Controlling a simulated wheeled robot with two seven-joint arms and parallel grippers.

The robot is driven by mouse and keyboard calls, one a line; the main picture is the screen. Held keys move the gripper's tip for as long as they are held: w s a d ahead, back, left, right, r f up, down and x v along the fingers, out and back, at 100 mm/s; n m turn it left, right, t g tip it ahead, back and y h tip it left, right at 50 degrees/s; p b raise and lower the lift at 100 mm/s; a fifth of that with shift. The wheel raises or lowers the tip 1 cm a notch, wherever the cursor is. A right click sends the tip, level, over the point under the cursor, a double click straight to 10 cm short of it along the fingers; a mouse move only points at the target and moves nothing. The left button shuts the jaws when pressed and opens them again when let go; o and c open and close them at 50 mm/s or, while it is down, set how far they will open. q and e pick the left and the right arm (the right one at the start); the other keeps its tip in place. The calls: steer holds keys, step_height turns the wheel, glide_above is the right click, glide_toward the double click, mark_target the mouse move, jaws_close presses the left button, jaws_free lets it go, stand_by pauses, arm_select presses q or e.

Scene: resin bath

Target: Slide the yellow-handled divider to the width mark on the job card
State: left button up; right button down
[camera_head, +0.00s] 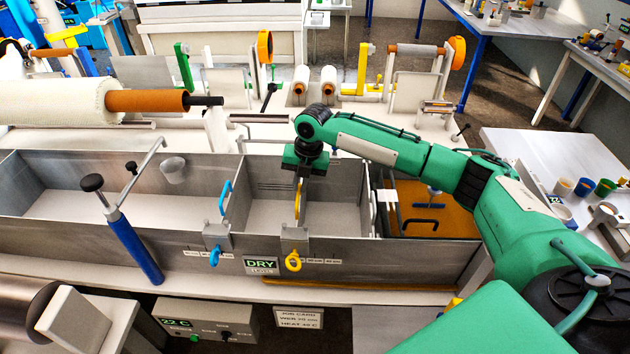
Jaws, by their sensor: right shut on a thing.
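The yellow-handled divider (295,239) stands across the grey metal bath (120,236), right of the middle. Its yellow handle (298,203) rises at the top, and a yellow ring-shaped clamp (293,261) hangs on the front wall. My right gripper (301,178) reaches down from above and is shut on the top of the yellow handle; its fingertips are partly hidden. A blue-handled divider (217,238) stands to the left, apart from it. Small width marks (325,261) run along the front wall, too small to read surely. The job card (298,318) hangs below. My left gripper is not in view.
A DRY sign (262,265) sits on the bath front between the dividers. A blue-handled tool (135,245) leans over the front wall at left. An orange-floored section (455,195) with black bars lies right of the bath. Rollers (150,101) stand behind.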

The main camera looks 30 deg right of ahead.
steer(key=shift+w+r, duration=0.1)
steer(key=shift+r, duration=0.05)
steer(key=c, duration=1.7)
jaws_free()
steer(key=shift+a, duration=0.1)
steer(key=shift+o, duration=0.9)
steer(key=shift+w+a, duration=0.1)
steer(key=shift+w, duration=0.1)
steer(key=shift+s, duration=0.1)
steer(key=shift+r, duration=0.15)
step_height(320, 180, up, 13)
steer(key=s+d+b, duration=0.1)
steer(key=d+b, duration=0.1)
steer(key=b, duration=0.2)
steer(key=shift+s+d, duration=0.15)
